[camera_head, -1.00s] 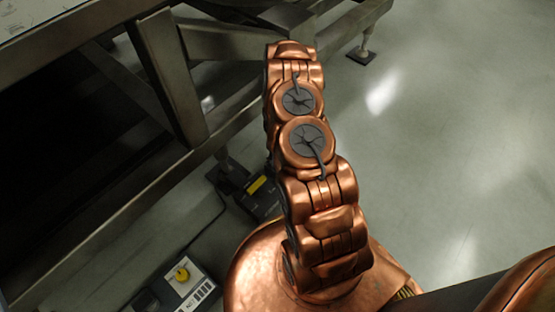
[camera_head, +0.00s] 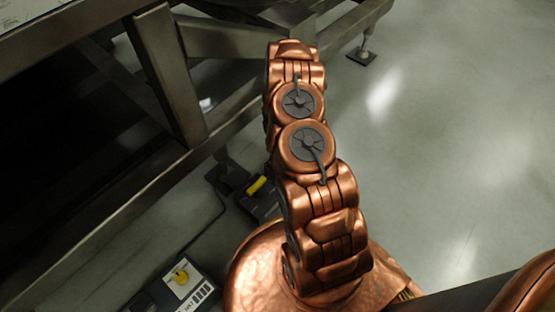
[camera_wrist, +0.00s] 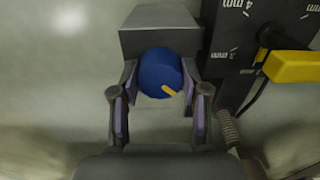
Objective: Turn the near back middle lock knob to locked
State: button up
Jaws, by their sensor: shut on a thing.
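A blue round knob (camera_wrist: 158,71) with a yellow pointer mark shows in the wrist view, at the front of a dark grey block (camera_wrist: 160,17). The pointer mark aims to the lower right in this picture. My gripper (camera_wrist: 159,85) has one finger on each side of the knob and is shut on it. In the head view my copper arm covers the gripper and this knob.
A yellow lever (camera_wrist: 292,66) and a dark scale plate (camera_wrist: 234,42) stand right of the knob, with a coil spring (camera_wrist: 230,128) below them.

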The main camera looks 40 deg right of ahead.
jog(key=shift+w, duration=0.1)
jog(key=o, duration=1.1)
jog(key=shift+o, duration=0.2)
jog(key=shift+r, duration=0.1)
notch_tip(320, 180, up, 12)
dwell(0.5)
